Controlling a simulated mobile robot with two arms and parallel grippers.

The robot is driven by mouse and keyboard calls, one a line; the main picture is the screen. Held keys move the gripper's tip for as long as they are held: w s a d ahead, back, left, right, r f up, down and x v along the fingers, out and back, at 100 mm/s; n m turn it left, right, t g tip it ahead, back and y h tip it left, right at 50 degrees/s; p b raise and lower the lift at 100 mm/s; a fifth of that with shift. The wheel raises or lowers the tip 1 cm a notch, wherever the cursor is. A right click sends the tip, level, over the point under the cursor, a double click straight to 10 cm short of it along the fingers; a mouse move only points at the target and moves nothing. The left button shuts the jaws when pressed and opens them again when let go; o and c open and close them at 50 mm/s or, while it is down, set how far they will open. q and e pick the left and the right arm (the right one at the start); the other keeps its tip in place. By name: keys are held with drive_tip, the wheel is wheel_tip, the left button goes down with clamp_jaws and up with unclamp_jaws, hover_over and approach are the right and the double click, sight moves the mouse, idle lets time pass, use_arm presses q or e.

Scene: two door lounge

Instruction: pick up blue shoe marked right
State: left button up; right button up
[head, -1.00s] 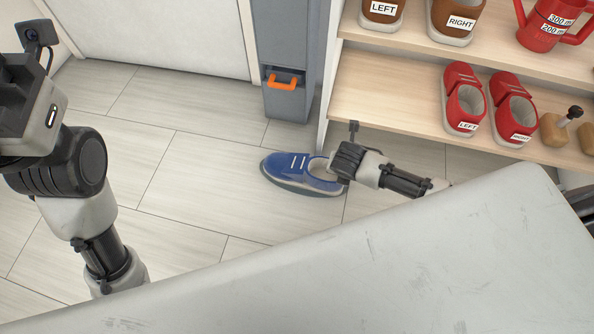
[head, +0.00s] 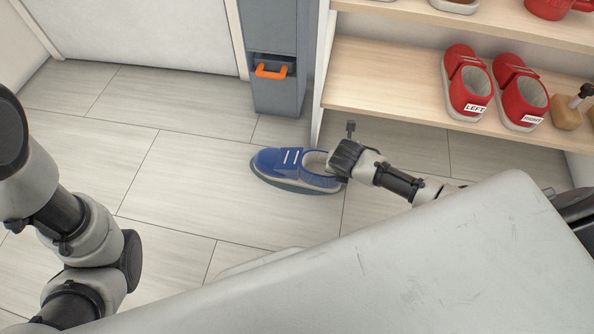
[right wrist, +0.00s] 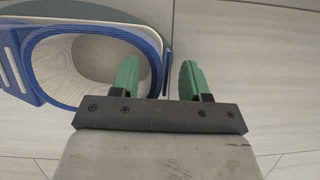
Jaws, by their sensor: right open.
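The blue shoe (head: 281,167) rests on the floor in front of the shelf unit, its toe to the left and its heel to the right by my right arm. Any marking on its heel is hidden. In the right wrist view the shoe's opening with its blue rim (right wrist: 158,60) fills the upper left. My right gripper (right wrist: 160,79) is open, its two green fingers apart: the left finger overlaps the shoe opening and the right finger is outside, over the floor. I cannot tell whether they touch the shoe. My left arm shows at the left, but its gripper is out of view.
Red shoes (head: 466,84) marked LEFT and another (head: 520,92) beside it stand on the lower shelf (head: 390,95). A grey cabinet (head: 275,30) with an orange handle (head: 271,71) stands behind the shoe. The floor left of the shoe is clear.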

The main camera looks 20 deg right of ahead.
clamp_jaws()
idle(0.3)
idle(0.3)
